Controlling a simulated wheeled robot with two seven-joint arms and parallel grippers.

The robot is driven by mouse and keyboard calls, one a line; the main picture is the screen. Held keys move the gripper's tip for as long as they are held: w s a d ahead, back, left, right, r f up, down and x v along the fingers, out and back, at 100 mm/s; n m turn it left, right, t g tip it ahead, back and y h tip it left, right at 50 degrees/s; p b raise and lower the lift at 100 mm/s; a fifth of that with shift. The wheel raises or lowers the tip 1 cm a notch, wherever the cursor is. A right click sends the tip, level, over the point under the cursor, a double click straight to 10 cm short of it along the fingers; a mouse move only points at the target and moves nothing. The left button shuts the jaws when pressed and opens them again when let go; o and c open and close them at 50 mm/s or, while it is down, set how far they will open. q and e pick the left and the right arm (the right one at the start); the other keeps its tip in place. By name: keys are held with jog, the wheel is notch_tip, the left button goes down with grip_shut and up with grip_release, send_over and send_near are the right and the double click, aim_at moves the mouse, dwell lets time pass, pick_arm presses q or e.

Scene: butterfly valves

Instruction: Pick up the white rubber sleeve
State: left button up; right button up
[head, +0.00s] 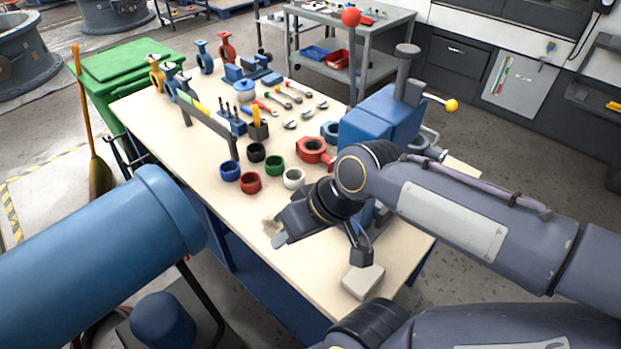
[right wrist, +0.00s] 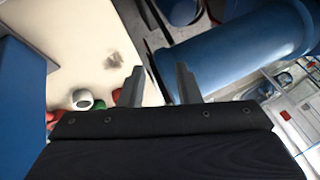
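The white rubber sleeve (head: 294,178) stands on the workbench in the head view, in a group with blue, red, green and black sleeves. It lies just beyond my right gripper (head: 320,249), which hangs over the near part of the bench. The white sleeve also shows in the right wrist view (right wrist: 82,99), left of the fingers and partly cut off by the gripper body. My right gripper's two fingers (right wrist: 159,86) are apart, with nothing held between them. My left gripper is not in view.
Green (head: 274,166) and red (head: 250,182) sleeves sit close to the white one. A red ring-shaped part (head: 312,149) and a blue block (head: 367,132) stand behind. A large blue pipe (head: 90,255) fills the lower left. The near bench top is mostly clear.

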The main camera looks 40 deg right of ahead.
jog(key=w+d+g+b, duration=0.1)
jog(key=w+d+b, duration=0.1)
jog(key=w+d, duration=0.4)
jog(key=n+g+h+b, duration=0.2)
jog(key=g+h+b, duration=0.2)
jog(key=b, duration=0.1)
send_over(287, 180)
notch_tip(287, 180, down, 12)
jog(key=shift+f, duration=0.1)
jog(key=shift+d+f, duration=0.1)
jog(key=shift+f, duration=0.2)
notch_tip(287, 180, down, 7)
jog(key=shift+f+b, duration=0.1)
jog(key=shift+b, duration=0.4)
grip_shut()
